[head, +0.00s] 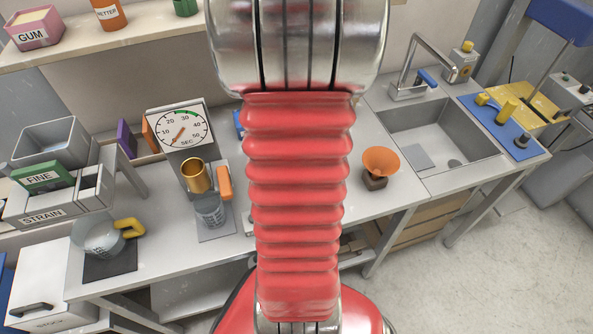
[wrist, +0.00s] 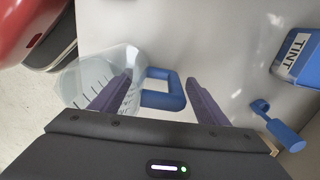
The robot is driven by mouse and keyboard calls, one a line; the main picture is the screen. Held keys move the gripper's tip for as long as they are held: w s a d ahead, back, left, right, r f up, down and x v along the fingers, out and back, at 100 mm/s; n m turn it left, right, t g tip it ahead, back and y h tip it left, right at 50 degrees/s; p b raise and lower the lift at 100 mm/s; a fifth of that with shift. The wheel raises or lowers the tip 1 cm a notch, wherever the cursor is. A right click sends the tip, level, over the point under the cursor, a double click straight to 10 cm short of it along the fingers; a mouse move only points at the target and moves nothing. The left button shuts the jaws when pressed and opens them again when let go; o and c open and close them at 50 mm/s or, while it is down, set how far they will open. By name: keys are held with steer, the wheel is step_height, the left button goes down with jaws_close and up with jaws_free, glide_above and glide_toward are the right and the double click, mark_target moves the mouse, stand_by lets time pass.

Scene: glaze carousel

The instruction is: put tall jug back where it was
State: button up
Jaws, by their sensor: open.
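A clear jug (wrist: 90,78) with dark graduation marks and a blue handle (wrist: 172,98) is in the wrist view, on a pale grey surface. I take it for the tall jug. My gripper (wrist: 159,78) is open, its two purple-grey fingers on either side of the blue handle, with gaps between them and it. The left finger covers part of the jug's wall. In the head view my arm hides this jug and the gripper.
A blue TINT container (wrist: 300,58) and a blue-handled tool (wrist: 277,127) lie to the right. On the bench stand a yellow-handled jug (head: 95,237), an orange-handled jug (head: 210,212) below a copper cup (head: 196,177), a dial (head: 181,128), an orange funnel (head: 381,160) and a sink (head: 440,130).

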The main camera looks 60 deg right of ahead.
step_height(320, 180, up, 10)
steer(key=shift+f, duration=0.1)
stand_by(1.1)
